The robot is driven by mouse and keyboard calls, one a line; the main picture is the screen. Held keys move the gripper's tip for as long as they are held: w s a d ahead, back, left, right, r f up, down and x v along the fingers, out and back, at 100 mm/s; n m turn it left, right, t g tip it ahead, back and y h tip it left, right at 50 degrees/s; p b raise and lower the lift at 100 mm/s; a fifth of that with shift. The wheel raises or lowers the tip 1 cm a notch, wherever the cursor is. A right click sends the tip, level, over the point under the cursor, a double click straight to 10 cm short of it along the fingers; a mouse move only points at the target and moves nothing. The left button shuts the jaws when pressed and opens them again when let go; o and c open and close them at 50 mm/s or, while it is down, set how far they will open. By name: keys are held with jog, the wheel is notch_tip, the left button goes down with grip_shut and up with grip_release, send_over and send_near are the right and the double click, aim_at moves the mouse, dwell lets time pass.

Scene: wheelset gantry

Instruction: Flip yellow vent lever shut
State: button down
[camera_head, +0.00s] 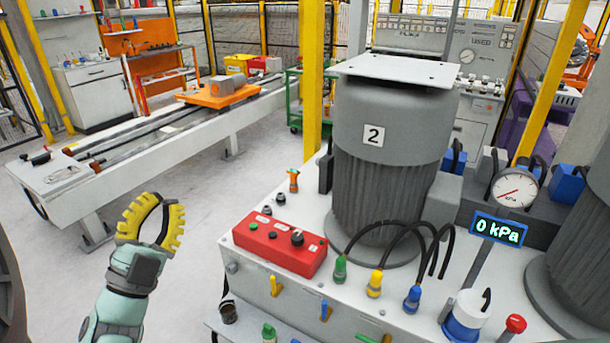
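A small yellow lever (275,286) sits on the front face of the white bench (245,262), below the red control box (280,244). It looks roughly upright with a slight tilt. Part of another yellow piece (366,339) shows at the bottom edge, cut off by the frame. No label tells which one is the vent lever. My gripper (168,203) has yellow ribbed fingers and is raised at the left, well apart from the bench and the levers. It holds nothing that I can see. Its fingertips overlap in this view, so their gap is unclear.
A blue lever (325,310) is right of the yellow one. Green, yellow and blue plugs with black hoses stand before the grey motor-like cylinder (390,135) marked 2. Floor between my gripper and the bench is clear.

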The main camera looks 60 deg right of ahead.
jog(key=s+d+f+m+g+y+b, duration=0.1)
jog(key=d+f+b, duration=0.4)
jog(key=f+b, duration=0.8)
jog(key=s+d+f+m+g+y+b, duration=0.1)
jog(key=d+f+m+y+b, duration=0.3)
jog(key=f+b, duration=1)
jog(key=s+d+f+m+g+y+b, duration=0.1)
jog(key=d+f+b, duration=0.6)
jog(key=f, duration=1.8)
jog(key=m+y+b, duration=0.1)
jog(key=m+b, duration=0.1)
jog(key=b, duration=0.4)
jog(key=shift+s+g+b, duration=0.25)
jog(key=shift+g+b, duration=0.05)
jog(key=shift+b, duration=0.1)
jog(key=d, duration=0.3)
jog(key=w+d+b, duration=0.1)
jog(key=d, duration=0.6)
jog(key=shift+w+f+b, duration=0.1)
jog(key=shift+w+b, duration=0.05)
jog(key=shift+b, duration=0.15)
jog(key=shift+w+d+b, duration=0.1)
jog(key=shift+w+b, duration=0.8)
jog(key=shift+w, duration=1.15)
jog(key=shift+w+p, duration=0.25)
jog(key=shift+p, duration=0.35)
